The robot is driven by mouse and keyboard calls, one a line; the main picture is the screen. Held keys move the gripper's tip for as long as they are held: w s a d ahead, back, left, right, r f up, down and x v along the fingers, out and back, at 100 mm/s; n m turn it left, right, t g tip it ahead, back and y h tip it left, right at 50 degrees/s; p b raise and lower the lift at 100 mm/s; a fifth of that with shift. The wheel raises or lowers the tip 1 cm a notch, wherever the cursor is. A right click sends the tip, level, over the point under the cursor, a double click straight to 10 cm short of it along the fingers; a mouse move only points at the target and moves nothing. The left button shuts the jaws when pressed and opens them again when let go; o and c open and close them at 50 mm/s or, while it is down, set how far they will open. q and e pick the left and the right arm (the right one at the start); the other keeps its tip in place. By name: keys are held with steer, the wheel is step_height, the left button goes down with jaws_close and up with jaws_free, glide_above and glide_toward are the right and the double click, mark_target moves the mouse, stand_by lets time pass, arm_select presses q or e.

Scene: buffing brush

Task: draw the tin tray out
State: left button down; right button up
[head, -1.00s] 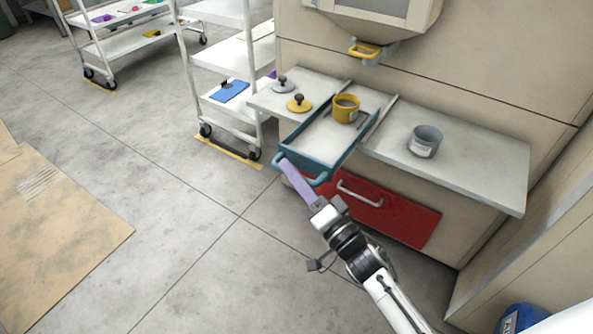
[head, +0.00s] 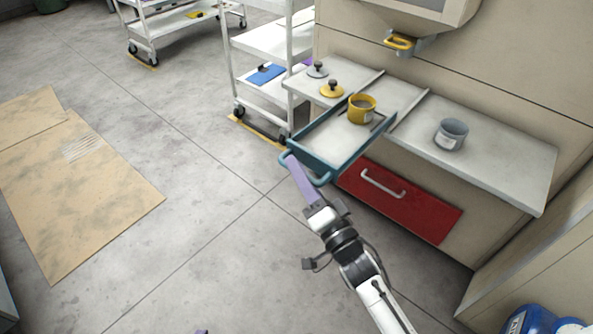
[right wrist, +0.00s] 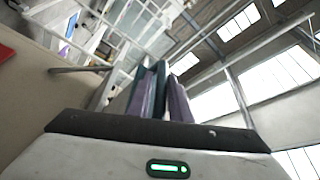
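The tin tray (head: 320,143) is a shallow teal tray with a pale floor and a looped front handle (head: 319,181). It juts out level past the counter's front edge, its rear between two rails. A yellow tin cup (head: 361,109) stands upright in its rear part. My right gripper (head: 293,165) has long purple fingers at the tray's front handle. In the right wrist view its fingers (right wrist: 161,98) close on a teal bar. Only a purple speck at the head view's bottom edge (head: 202,331) may be my left gripper; its state is hidden.
The counter (head: 490,160) holds a grey cup (head: 451,134), a yellow lid (head: 332,90) and a grey lid (head: 318,70). A red drawer (head: 410,205) is below. A white cart (head: 265,45) stands left of the counter. The floor before the tray is clear; cardboard (head: 85,200) lies further left.

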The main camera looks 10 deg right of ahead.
arm_select(q)
steer(key=shift+w+r, duration=0.1)
steer(key=shift+r, duration=0.1)
arm_select(e)
steer(key=shift+o, duration=1.2)
steer(key=shift+s, duration=0.2)
arm_select(q)
steer(key=shift+s+p, duration=0.25)
steer(key=shift+p, duration=0.25)
arm_select(e)
steer(key=v, duration=1)
arm_select(q)
steer(key=shift+w+r, duration=0.1)
steer(key=shift+r, duration=0.15)
